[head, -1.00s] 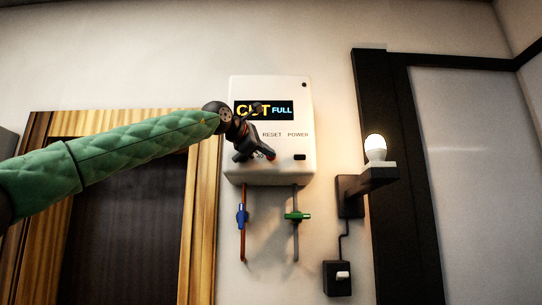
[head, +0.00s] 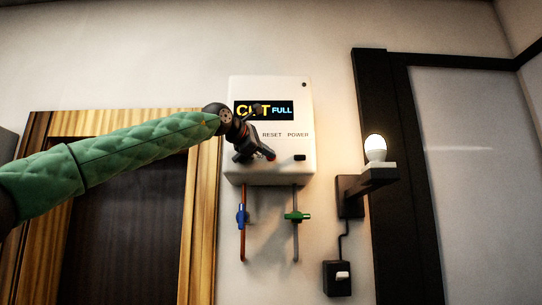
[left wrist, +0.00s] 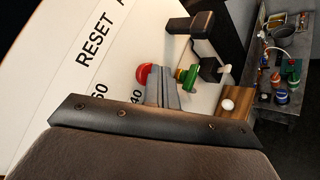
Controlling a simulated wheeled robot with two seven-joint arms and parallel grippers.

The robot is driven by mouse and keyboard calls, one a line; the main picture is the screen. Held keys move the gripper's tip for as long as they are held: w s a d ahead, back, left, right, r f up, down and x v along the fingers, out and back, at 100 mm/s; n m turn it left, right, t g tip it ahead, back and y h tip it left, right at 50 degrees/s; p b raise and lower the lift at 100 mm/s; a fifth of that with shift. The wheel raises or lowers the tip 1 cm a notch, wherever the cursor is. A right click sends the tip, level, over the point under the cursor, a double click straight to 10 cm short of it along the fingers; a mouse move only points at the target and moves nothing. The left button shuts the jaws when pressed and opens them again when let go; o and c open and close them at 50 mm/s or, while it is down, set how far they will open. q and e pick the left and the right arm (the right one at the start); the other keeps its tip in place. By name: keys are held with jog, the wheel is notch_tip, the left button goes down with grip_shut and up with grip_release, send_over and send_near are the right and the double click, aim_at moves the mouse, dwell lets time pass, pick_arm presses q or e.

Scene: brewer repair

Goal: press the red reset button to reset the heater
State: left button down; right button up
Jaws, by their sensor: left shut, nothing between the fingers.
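The white heater box (head: 300,119) hangs on the wall, with a display (head: 282,111) that reads partly "C..T FULL" behind my arm. RESET and POWER labels are below the display. My left gripper (head: 264,154) is shut and empty in front of the box, under the RESET label. The red reset button (left wrist: 143,76) shows in the left wrist view right beside the shut fingertips (left wrist: 163,84). I cannot tell whether they touch. My right gripper is in neither view.
Blue (head: 241,216) and green (head: 297,216) valves sit on pipes under the box. A lit bulb (head: 375,148) stands on a bracket to the right, above a switch box (head: 337,279). A cluttered bench (left wrist: 285,75) shows in the left wrist view.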

pick_arm(q)
jog(key=shift+w, duration=0.2)
dwell(0.5)
jog(key=shift+s+b, duration=0.7)
jog(key=shift+s, duration=0.25)
jog(key=s+b, duration=0.3)
jog(key=s, duration=0.2)
jog(key=shift+b, duration=0.35)
